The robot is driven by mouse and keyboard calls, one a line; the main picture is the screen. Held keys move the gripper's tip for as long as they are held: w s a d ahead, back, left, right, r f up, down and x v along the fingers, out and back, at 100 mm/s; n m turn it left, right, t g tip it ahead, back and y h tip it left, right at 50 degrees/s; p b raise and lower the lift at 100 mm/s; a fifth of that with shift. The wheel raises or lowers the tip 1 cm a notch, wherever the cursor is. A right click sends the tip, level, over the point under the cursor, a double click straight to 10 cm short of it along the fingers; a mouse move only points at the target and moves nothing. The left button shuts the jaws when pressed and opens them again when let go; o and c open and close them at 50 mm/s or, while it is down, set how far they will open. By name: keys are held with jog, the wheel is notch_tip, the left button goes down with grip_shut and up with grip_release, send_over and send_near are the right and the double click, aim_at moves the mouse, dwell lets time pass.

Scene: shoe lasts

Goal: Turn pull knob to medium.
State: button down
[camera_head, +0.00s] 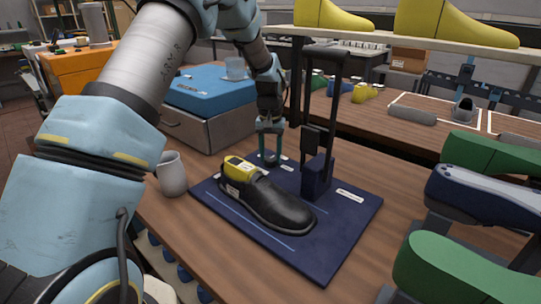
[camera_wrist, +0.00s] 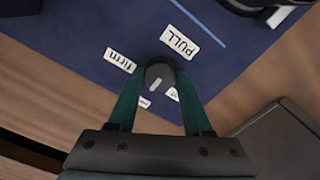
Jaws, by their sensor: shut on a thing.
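The pull knob (camera_wrist: 160,75) is a dark round knob with a short white mark, on the dark blue board (camera_head: 340,235). In the wrist view the mark slants down and slightly left, roughly toward a small, mostly hidden label (camera_wrist: 143,102). A "PULL" label (camera_wrist: 180,43) lies above the knob, a "firm" label (camera_wrist: 120,62) to its left, and a partly hidden label ending in "t" (camera_wrist: 173,94) at lower right. My gripper (camera_head: 269,155) points down at the board's back edge, its two fingers shut on the knob from both sides.
A black shoe on a yellow last (camera_head: 275,203) lies on the board just in front of my gripper. A dark upright stand (camera_head: 318,170) rises close on the right. A grey mug (camera_head: 172,174) stands left, and a blue-topped box (camera_head: 205,92) stands behind.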

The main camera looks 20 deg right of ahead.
aim_at(270, 158)
jog(key=shift+c, duration=1.6)
grip_release()
notch_tip(270, 158, up, 11)
jog(key=b, duration=0.2)
jog(key=shift+b, duration=0.3)
jog(key=shift+f, duration=0.15)
